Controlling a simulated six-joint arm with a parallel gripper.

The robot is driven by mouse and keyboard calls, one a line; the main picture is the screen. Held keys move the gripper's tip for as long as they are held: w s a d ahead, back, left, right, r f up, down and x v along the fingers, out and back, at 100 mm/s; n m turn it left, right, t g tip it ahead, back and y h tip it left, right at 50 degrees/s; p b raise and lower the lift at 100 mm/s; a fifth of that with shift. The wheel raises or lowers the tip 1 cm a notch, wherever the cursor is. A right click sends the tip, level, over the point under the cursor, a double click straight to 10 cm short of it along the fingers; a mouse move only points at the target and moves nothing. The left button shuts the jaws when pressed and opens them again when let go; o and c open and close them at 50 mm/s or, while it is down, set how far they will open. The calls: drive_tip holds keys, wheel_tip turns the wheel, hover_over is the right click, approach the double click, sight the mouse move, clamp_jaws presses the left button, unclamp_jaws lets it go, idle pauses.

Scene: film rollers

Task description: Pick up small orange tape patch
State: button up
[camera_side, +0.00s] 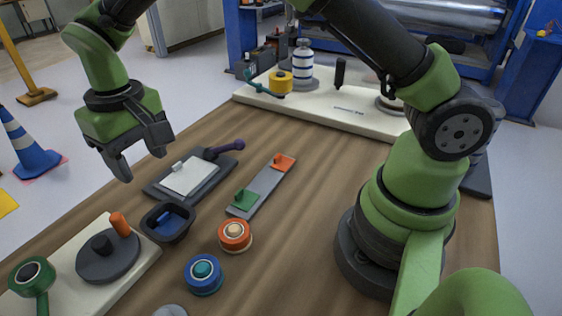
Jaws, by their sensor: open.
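The small orange tape patch (283,161) lies at the far end of a narrow grey strip (262,188) on the wooden table. A green patch (243,199) sits at the strip's near end. My gripper (143,160) is open and empty. It hangs in the air at the upper left, well to the left of the orange patch and apart from it. Its fingers point downward.
A grey board (160,190) with a white pad lies between my gripper and the strip. A dark bin (168,236), an orange roll (235,250) and a blue roll (203,290) stand nearer. A white platform (320,112) lies behind. Table right of the strip is clear.

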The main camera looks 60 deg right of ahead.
idle(0.5)
hover_over(278, 156)
drive_tip(key=shift+m, duration=0.4)
drive_tip(key=f, duration=0.8)
drive_tip(key=shift+s+a+f, duration=0.1)
drive_tip(key=shift+a+f, duration=0.15)
drive_tip(key=shift+f, duration=0.15)
drive_tip(key=f, duration=0.5)
drive_tip(key=shift+d+f, duration=0.25)
drive_tip(key=shift+f, duration=0.15)
drive_tip(key=c, duration=0.8)
